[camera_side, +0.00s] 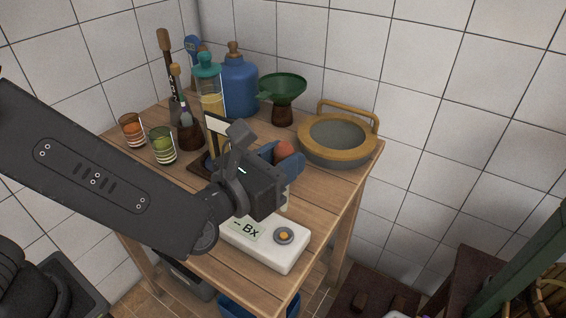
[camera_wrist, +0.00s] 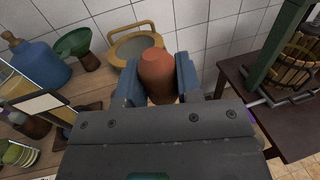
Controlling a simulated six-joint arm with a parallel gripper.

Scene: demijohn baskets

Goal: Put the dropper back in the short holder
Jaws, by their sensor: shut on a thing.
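My gripper (camera_side: 283,163) is shut on the dropper, whose reddish-brown bulb (camera_side: 284,149) shows between the blue jaws, above the front right of the table. In the wrist view the bulb (camera_wrist: 157,72) stands upright between the jaws. A pale piece, perhaps its tube, shows below the gripper in the side view; its tip is hidden. A low dark brown holder (camera_side: 190,135) stands at the back left with a thin tan-tipped tool in it. Another brown holder (camera_side: 282,116) carries a green funnel (camera_side: 283,86). Which is the short holder is unclear.
A white device (camera_side: 287,254) marked "Bx" lies under the gripper. A tall teal-topped cylinder (camera_side: 208,72), blue demijohn (camera_side: 240,88), and wood-rimmed basin (camera_side: 352,153) stand behind. Two striped glasses, orange (camera_side: 132,130) and green (camera_side: 162,145), stand left.

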